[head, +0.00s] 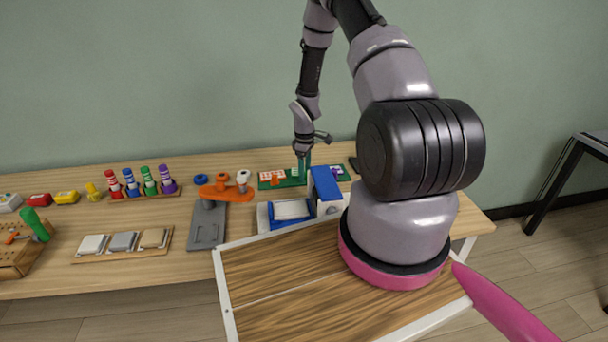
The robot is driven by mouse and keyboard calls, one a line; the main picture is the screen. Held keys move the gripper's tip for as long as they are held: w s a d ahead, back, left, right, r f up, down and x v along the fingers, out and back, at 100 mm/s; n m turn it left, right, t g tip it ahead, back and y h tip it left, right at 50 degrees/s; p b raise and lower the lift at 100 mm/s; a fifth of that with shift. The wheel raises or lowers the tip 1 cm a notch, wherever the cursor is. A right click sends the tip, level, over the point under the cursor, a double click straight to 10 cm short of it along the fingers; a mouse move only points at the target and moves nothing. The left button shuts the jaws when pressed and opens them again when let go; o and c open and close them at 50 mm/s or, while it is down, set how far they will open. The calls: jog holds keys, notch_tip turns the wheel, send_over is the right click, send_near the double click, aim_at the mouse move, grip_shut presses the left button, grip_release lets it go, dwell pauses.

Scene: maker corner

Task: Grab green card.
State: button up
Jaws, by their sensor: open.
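My gripper (302,152) is at the back of the table, pointing down over a flat green board (291,183) with small orange, white and purple pieces on it. A thin upright green piece (303,169), which looks like the green card, shows right below the gripper and appears to stand on the board. The fingers are open. They are small and dark here, and I cannot tell whether they are around the card or just above it. The card's lower end is hard to make out.
A blue and white device (325,188) stands just in front of the board. My own arm hides the table's right part.

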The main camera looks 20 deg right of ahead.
jog(key=shift+f, duration=0.35)
grip_shut()
